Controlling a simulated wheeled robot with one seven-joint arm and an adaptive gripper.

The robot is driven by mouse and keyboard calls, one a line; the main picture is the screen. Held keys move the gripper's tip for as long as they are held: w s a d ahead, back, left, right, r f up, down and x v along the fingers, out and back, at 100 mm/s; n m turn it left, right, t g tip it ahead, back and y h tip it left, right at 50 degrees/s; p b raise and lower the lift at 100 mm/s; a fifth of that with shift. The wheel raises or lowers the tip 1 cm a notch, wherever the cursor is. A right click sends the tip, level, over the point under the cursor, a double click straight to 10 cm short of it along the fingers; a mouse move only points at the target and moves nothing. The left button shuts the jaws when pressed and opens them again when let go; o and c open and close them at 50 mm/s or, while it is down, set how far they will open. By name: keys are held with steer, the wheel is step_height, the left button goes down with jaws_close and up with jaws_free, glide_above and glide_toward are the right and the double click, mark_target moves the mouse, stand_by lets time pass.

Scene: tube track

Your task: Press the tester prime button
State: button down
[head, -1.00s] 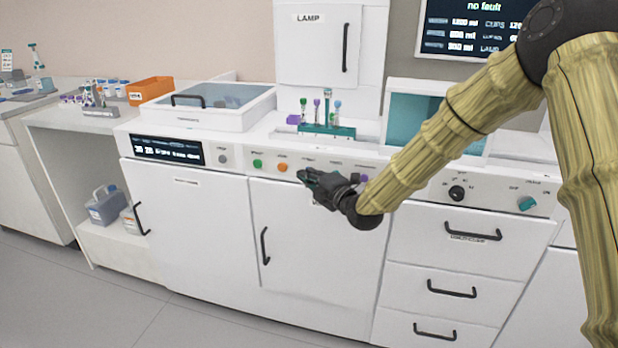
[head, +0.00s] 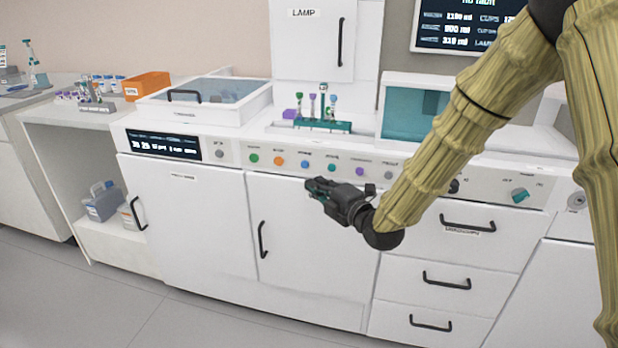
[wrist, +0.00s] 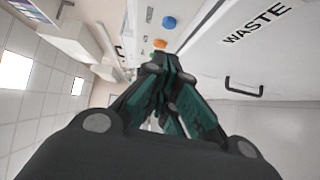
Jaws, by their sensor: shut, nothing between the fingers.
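The tester's front panel carries a row of small round buttons: green (head: 253,158), orange (head: 279,161), blue (head: 305,164), teal (head: 332,167), purple (head: 359,171) and grey (head: 388,174). Their labels are too small to read, so I cannot tell which is prime. My gripper (head: 312,187) is shut and empty. In the head view it shows just below the blue and teal buttons, over the white cabinet door. In the wrist view, the blue button (wrist: 169,22), orange button (wrist: 160,43) and part of the green button (wrist: 152,57) show beyond the fingertips (wrist: 163,62).
A rack of tubes (head: 322,126) stands on the counter above the buttons. Black door and drawer handles (head: 262,240) stick out below the panel. A teal knob (head: 520,195) is at the right. The floor (head: 120,300) in front is clear.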

steer(key=v, duration=0.3)
steer(key=shift+s, duration=0.15)
steer(key=shift+f, duration=0.15)
stand_by(0.3)
steer(key=s+d+f+m+g+h, duration=0.25)
steer(key=s+f+m, duration=0.2)
steer(key=f, duration=0.65)
steer(key=s+d+f+m+g+h, duration=0.2)
steer(key=s+d+f+m, duration=0.3)
steer(key=f, duration=0.5)
steer(key=s+d+f+m+g+h, duration=0.2)
steer(key=s+f+m, duration=0.2)
steer(key=s+f, duration=0.5)
steer(key=s+d+f+m+g+h, duration=0.25)
steer(key=s+d+f+m, duration=0.2)
steer(key=s+f, duration=0.5)
steer(key=s+d+f+m+g+h, duration=0.1)
steer(key=s+d+f+m+g, duration=0.2)
steer(key=s, duration=0.6)
steer(key=s+d+f+m+g, duration=0.2)
steer(key=s+f+m, duration=0.2)
steer(key=s, duration=0.5)
step_height(320, 180, up, 19)
steer(key=p, duration=1.8)
steer(key=shift+f+p, duration=0.15)
steer(key=shift+p, duration=0.15)
